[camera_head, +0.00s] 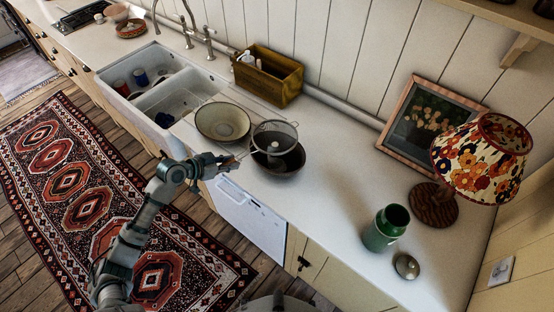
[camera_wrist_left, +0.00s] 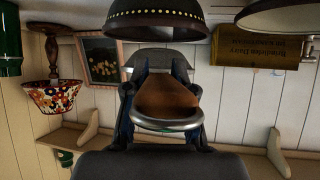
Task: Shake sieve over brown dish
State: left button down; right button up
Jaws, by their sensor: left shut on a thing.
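The sieve (camera_head: 275,128) is a round wire mesh with a thin rim, seen above the brown dish (camera_head: 287,167). It overlaps the dish's far part in the head view. A small pale round thing (camera_head: 273,144) shows within the sieve's outline. My left gripper (camera_head: 236,161) is shut on the sieve's handle, left of the dish. In the left wrist view, which is upside down, the brown handle (camera_wrist_left: 165,98) lies between the fingers. The dark dish (camera_wrist_left: 157,22) with a row of dots shows beyond it. My right gripper is not in view.
A cream bowl (camera_head: 222,121) stands just left of the dish, near the sink (camera_head: 180,92). A wooden crate (camera_head: 268,76) is behind. To the right are a green jar (camera_head: 379,238), its lid (camera_head: 406,266), a lamp (camera_head: 477,160) and a picture (camera_head: 428,125). The counter between is clear.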

pick_arm(q)
jog(key=shift+a, duration=0.1)
notch_tip(320, 180, up, 6)
jog(key=p, duration=0.5)
dwell(0.4)
